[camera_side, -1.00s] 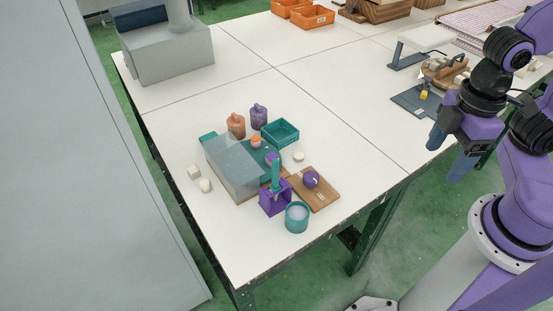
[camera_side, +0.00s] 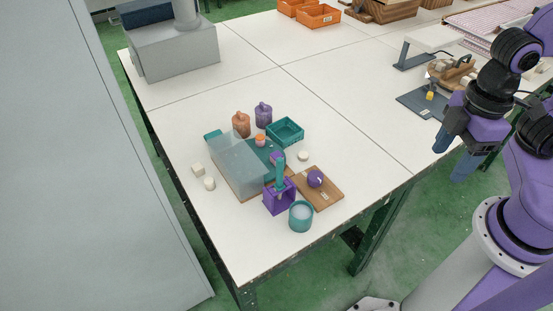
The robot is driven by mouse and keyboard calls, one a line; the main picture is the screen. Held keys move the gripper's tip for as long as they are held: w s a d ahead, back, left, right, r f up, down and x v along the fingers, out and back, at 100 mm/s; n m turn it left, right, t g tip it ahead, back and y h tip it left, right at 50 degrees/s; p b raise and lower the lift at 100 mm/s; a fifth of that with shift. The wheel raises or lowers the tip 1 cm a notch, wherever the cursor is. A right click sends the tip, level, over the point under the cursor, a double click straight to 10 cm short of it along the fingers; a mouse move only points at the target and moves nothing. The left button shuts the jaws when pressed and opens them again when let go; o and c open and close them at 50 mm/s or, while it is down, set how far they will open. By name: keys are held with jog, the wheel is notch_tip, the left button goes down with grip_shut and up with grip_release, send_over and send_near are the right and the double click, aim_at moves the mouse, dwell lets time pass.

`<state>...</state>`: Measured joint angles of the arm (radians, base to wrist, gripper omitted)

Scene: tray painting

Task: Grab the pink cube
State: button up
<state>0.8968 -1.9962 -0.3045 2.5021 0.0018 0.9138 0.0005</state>
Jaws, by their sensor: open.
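I cannot make out a clearly pink cube in the side view. A small orange-pink piece (camera_side: 260,141) sits on the teal mat (camera_side: 268,152), too small to tell its shape. A cream cube-like block (camera_side: 198,169) lies on the white table, left of the clear grey panel (camera_side: 238,163). The panel may hide things behind it. My gripper (camera_side: 452,160) is at the right, past the table's front edge, fingers pointing down, apart and empty. It is far from the small items.
A purple holder (camera_side: 279,201), a teal cup (camera_side: 300,217), a wooden board (camera_side: 326,194) with a purple ball (camera_side: 315,179), and a teal bin (camera_side: 285,131) crowd the work area. Orange and purple bottles stand behind. The table's middle (camera_side: 345,110) is clear.

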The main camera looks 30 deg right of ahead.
jog(key=w+a+f+m+g+y, duration=0.2)
jog(key=w+a+f+m+g, duration=0.15)
jog(key=w+m, duration=0.55)
jog(key=w+a+f+m+g+y, duration=0.35)
jog(key=w+m, duration=0.35)
jog(key=w, duration=0.3)
jog(key=w+d+f+m+t+y, duration=0.25)
jog(key=w+f+m+y, duration=0.2)
jog(key=w+m, duration=0.5)
jog(key=m+t+y, duration=0.3)
jog(key=m+t, duration=0.1)
jog(key=m, duration=0.1)
send_near(274, 156)
jog(key=x, duration=0.2)
jog(key=shift+s+a, duration=0.15)
jog(key=shift+a, duration=0.2)
jog(key=shift+x, duration=3.1)
jog(key=shift+f, duration=0.1)
